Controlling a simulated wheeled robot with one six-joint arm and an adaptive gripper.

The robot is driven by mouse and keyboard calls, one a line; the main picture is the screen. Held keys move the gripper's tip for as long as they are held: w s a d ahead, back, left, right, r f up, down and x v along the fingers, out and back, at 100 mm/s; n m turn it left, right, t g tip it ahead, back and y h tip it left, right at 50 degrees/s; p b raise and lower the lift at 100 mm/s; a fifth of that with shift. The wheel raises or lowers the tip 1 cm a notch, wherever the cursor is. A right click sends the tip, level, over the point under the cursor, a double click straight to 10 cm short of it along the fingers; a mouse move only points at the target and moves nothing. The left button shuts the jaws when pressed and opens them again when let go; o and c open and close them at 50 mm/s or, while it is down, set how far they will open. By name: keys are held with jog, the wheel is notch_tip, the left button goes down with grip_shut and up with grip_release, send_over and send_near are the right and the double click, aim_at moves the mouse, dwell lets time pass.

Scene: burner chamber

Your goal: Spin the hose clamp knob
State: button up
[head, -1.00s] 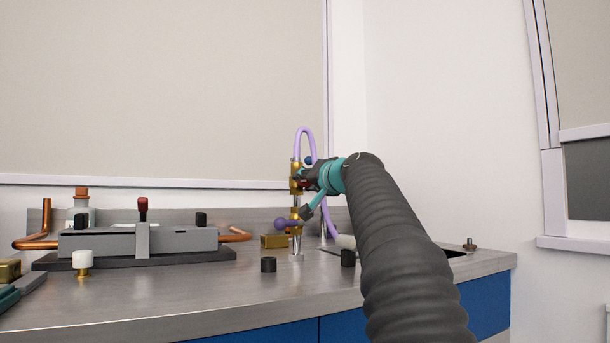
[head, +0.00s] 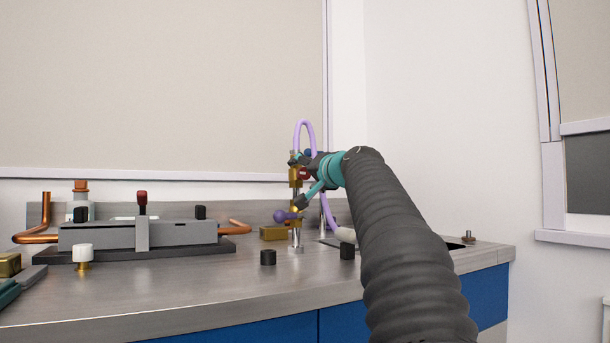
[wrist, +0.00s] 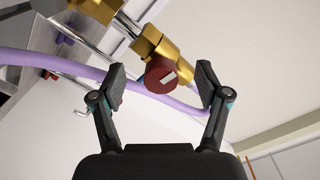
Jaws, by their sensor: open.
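A dark red knob (wrist: 160,75) with a white mark on its face sits on a brass fitting (wrist: 158,45) in the wrist view. It also shows in the head view (head: 304,174), on the side of the upright brass post (head: 295,183). My gripper (wrist: 161,84) is open, with one finger on either side of the knob and visible gaps to both. In the head view, my gripper (head: 310,181) stands at the right of the post and partly covers it. A purple hose (head: 304,124) loops above the post and passes behind the fingers in the wrist view.
A purple ball-ended lever (head: 280,216) sticks out left, low on the post. A grey device (head: 140,238) with copper pipes stands at left. Black knobs (head: 268,257) and a white knob (head: 83,254) stand on the metal counter (head: 200,290). A brass block (head: 273,233) lies behind.

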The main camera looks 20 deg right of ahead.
aim_at(306, 173)
jog(key=shift+s, duration=0.1)
jog(key=shift+s+d+b, duration=0.1)
jog(key=shift+s+b, duration=1.4)
jog(key=shift+s, duration=1.4)
